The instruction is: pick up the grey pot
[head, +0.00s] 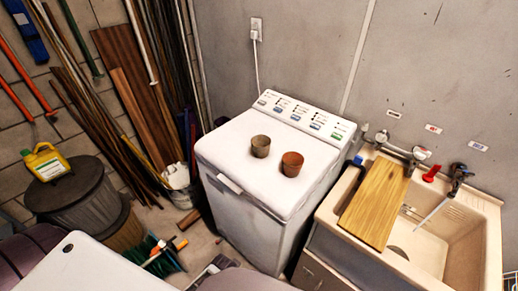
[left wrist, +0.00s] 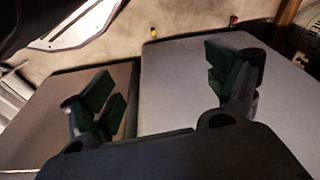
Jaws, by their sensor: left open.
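The grey pot (head: 260,146) is a small grey-brown pot standing upright on top of the white washing machine (head: 240,172). A reddish terracotta pot (head: 292,164) stands close to its right and slightly nearer to me. My left gripper (left wrist: 160,82) shows in the left wrist view with its two dark green fingers wide apart and nothing between them. Neither pot shows in that view, and the gripper is not seen near the pots in the head view. My right gripper is in neither view.
A sink (head: 470,236) with a wooden board (head: 376,202) across it stands right of the washer. A lidded bin (head: 78,198) carries a yellow jug (head: 45,162) at the left. Long planks (head: 128,55) lean at the back. The washer top around the pots is clear.

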